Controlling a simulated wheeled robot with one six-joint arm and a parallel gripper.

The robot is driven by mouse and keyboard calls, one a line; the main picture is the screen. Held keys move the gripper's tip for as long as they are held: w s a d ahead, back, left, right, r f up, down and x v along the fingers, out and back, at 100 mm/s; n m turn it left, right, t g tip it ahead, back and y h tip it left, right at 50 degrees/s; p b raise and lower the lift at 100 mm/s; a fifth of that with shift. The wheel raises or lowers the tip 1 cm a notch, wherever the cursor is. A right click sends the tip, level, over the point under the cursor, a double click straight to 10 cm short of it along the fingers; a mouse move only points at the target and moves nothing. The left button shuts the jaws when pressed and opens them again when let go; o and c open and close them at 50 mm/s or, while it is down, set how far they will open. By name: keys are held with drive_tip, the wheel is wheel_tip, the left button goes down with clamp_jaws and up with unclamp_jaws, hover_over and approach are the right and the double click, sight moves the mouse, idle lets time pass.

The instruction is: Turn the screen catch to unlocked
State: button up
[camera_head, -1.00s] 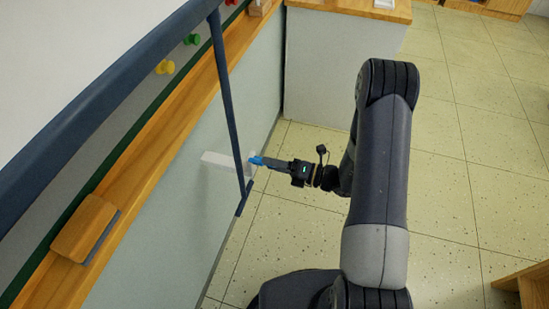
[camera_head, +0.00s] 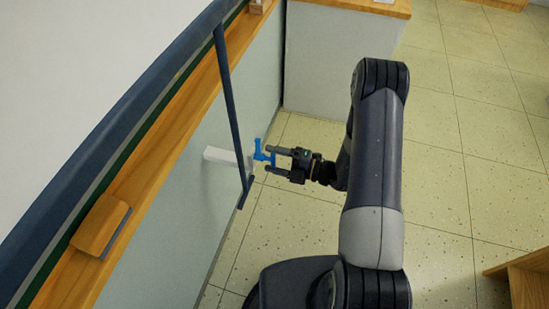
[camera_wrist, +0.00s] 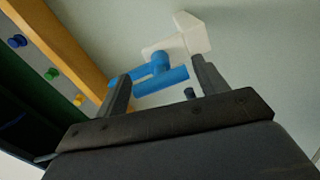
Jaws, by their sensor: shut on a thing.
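The screen catch is a blue piece with a crossbar handle (camera_head: 273,158) on a white bracket (camera_head: 222,155) fixed to the pale wall panel. In the wrist view the blue handle (camera_wrist: 162,81) lies crosswise between my two fingers, and the white bracket (camera_wrist: 190,35) is behind it. My gripper (camera_head: 277,160) is shut on the handle, one finger at each end of the bar. The fingers stand well apart, one above the other in the head view. The white screen (camera_head: 80,80) with its dark blue bottom bar (camera_head: 130,95) is at the upper left.
A dark blue rod (camera_head: 232,110) hangs from the screen bar, just left of the catch. A wooden ledge (camera_head: 150,175) carries a wooden eraser (camera_head: 102,225). Coloured pins (camera_wrist: 52,74) show in the wrist view. A wooden-topped cabinet (camera_head: 335,60) stands behind.

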idle(0.4)
drive_tip(key=o, duration=1.3)
drive_tip(key=shift+o, duration=0.2)
drive_tip(key=shift+d, duration=0.15)
drive_tip(key=v, duration=1)
drive_tip(key=shift+d, duration=0.3)
drive_tip(key=shift+s+a, duration=0.1)
drive_tip(key=shift+s, duration=0.05)
drive_tip(key=x, duration=1)
drive_tip(key=shift+a, duration=0.35)
drive_tip(key=shift+d, duration=0.1)
